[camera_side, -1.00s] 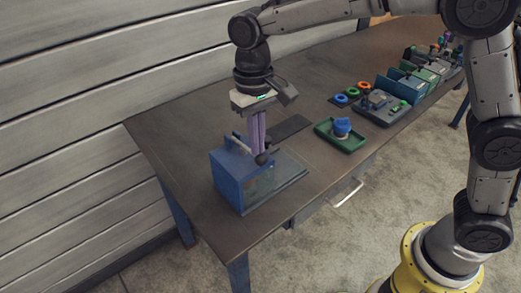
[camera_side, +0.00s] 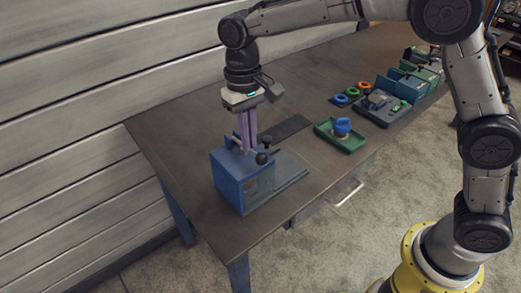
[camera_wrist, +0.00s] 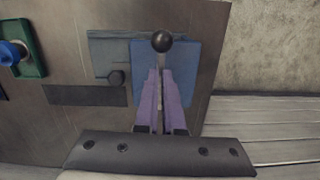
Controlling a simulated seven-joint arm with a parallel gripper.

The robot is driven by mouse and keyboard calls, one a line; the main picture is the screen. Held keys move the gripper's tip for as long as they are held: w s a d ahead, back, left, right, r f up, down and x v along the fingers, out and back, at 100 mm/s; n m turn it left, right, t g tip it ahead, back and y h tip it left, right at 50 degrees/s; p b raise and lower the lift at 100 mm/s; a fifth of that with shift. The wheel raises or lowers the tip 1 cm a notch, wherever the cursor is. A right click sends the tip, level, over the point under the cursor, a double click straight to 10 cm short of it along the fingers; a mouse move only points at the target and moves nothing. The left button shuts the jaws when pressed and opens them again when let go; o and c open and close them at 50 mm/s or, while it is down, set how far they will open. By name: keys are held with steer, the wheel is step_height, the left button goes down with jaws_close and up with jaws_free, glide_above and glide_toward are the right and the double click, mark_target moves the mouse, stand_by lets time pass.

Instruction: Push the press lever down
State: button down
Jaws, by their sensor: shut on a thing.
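The press is a blue box-like block (camera_side: 228,181) at the near left of the table; its top shows in the wrist view (camera_wrist: 188,80). The press lever ends in a black ball knob (camera_side: 261,158), which stands above the block in the wrist view (camera_wrist: 162,41). My gripper (camera_side: 247,149) points down at the block's top, just left of and behind the ball knob. Its purple fingers (camera_wrist: 161,75) are close together with a narrow gap, shut on the lever behind the ball.
A second dark knob (camera_side: 267,139) stands beside the block over a grey plate (camera_side: 287,172). A dark strip (camera_side: 286,128) lies behind. A green tray with a blue knob (camera_side: 341,126) is to the right. The plank wall is close on the left.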

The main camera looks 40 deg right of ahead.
steer(key=shift+d+f, duration=0.2)
steer(key=shift+f, duration=0.55)
step_height(320, 180, up, 15)
steer(key=w, duration=0.1)
steer(key=shift+w, duration=0.15)
steer(key=shift+r, duration=0.1)
steer(key=s+d+r+m+t, duration=0.1)
steer(key=s+d+r+t, duration=0.1)
steer(key=s+d+r, duration=0.4)
steer(key=s+d+r+m+t, duration=0.1)
steer(key=s+d+r, duration=0.1)
steer(key=s+d, duration=0.65)
steer(key=s+d+f+n+t, duration=0.1)
steer(key=s+d+f, duration=0.1)
steer(key=s+f, duration=0.4)
steer(key=s+d+f+n+t, duration=0.1)
steer(key=s+d+f+t, duration=0.1)
steer(key=s+f, duration=0.4)
step_height(320, 180, down, 4)
steer(key=shift+r+t, duration=0.1)
steer(key=shift+t, duration=0.2)
